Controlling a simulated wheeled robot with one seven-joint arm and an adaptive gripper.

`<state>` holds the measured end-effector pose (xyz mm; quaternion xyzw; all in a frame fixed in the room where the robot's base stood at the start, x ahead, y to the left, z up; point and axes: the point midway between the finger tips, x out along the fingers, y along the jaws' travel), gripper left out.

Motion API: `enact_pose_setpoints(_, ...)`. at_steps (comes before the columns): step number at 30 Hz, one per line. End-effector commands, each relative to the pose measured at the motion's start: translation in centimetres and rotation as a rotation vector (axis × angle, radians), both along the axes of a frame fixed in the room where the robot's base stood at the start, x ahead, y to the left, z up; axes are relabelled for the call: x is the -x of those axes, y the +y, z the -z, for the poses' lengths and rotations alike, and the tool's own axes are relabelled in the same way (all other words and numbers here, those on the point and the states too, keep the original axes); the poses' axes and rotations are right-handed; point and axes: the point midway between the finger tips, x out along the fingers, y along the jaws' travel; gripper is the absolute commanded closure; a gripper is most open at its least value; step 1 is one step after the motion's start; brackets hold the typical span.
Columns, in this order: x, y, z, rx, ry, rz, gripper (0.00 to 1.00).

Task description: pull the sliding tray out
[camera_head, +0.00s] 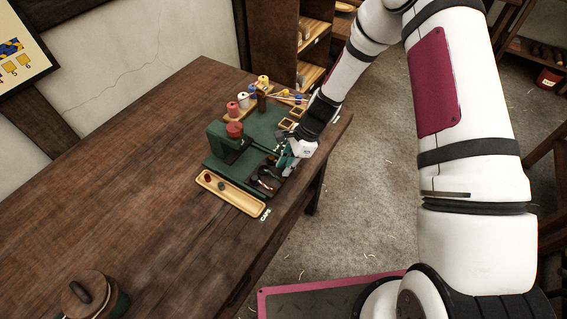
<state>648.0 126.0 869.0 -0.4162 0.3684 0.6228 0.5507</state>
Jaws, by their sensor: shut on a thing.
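A green press-like machine (226,146) with a red-brown knob on top stands on a green base near the right edge of the wooden table. The sliding tray (266,181) seems to be the dark, low part at the front right of this base, with small things in it. It is small and partly hidden by my gripper. My gripper (284,165) reaches in from the upper right and is shut at the tray's right end, seemingly on its handle. The exact grip is too small to see.
A light wooden tray (226,195) with small round caps lies in front of the machine, beside a "CAPS" label. Several coloured spools (243,99) stand behind it, near small wooden boxes (287,124). A lidded pot (92,297) stands at lower left. The table's left half is mostly clear.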

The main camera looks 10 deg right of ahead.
Motion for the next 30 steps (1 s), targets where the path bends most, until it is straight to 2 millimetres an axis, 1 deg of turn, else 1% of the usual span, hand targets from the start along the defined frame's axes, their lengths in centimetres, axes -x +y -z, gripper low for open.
enact_pose_setpoints(1,-0.1,0.0,0.0,0.0,-0.002,0.0,1.0)
enact_pose_setpoints(2,-0.1,0.0,0.0,0.0,-0.002,0.0,0.8)
enact_pose_setpoints(3,-0.1,0.0,0.0,0.0,-0.002,0.0,0.71)
enact_pose_setpoints(4,-0.1,0.0,0.0,0.0,-0.002,0.0,0.64)
enact_pose_setpoints(5,-0.1,0.0,0.0,0.0,-0.002,0.0,0.62)
enact_pose_setpoints(13,-0.1,0.0,0.0,0.0,-0.001,-0.001,0.62)
enact_pose_setpoints(17,-0.2,-0.2,-0.7,0.001,-0.002,0.0,0.62)
enact_pose_setpoints(20,-0.3,-0.7,-2.0,0.0,-0.004,0.001,0.62)
enact_pose_setpoints(30,-0.6,-3.3,-8.2,0.001,-0.005,0.001,0.62)
